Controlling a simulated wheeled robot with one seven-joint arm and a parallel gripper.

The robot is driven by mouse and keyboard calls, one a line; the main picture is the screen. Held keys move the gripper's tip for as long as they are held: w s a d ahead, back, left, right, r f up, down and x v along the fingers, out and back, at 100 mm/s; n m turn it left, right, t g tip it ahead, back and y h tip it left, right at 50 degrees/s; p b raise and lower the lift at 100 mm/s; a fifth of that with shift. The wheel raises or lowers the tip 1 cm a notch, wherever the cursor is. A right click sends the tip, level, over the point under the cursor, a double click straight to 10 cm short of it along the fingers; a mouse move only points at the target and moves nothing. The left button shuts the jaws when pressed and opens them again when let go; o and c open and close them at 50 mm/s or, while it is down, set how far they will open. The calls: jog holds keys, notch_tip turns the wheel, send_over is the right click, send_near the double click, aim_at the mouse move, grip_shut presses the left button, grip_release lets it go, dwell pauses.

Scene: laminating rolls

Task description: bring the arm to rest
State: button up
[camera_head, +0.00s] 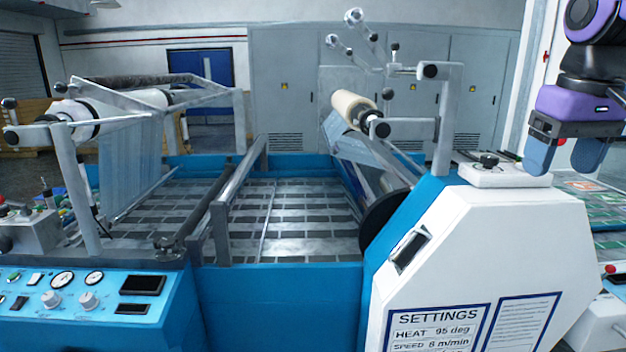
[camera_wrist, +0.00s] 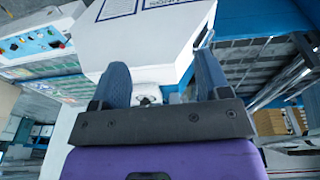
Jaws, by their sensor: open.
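My gripper (camera_head: 565,158) is at the upper right of the head view, pointing down, with its two blue fingers apart and nothing visible between them. It hangs in the air near the white control box (camera_head: 505,174) with a dark knob (camera_head: 488,160); the gap between them is hard to judge. In the wrist view, the fingers (camera_wrist: 162,78) are spread, and a small pale fitting shows in the gap beyond them. My purple arm runs up out of the head view.
The white settings cabinet (camera_head: 490,250) stands below. The laminator's blue frame (camera_head: 280,290) holds a cream roll (camera_head: 354,108) on a metal arm, left of my gripper. A control panel (camera_head: 90,300) is at far left. Patterned sheets (camera_head: 597,205) lie at right.

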jog(key=s+a+f+t, duration=0.3)
jog(key=s+f, duration=0.4)
jog(key=s, duration=0.3)
jog(key=shift+s+f, duration=0.2)
jog(key=shift+f, duration=0.2)
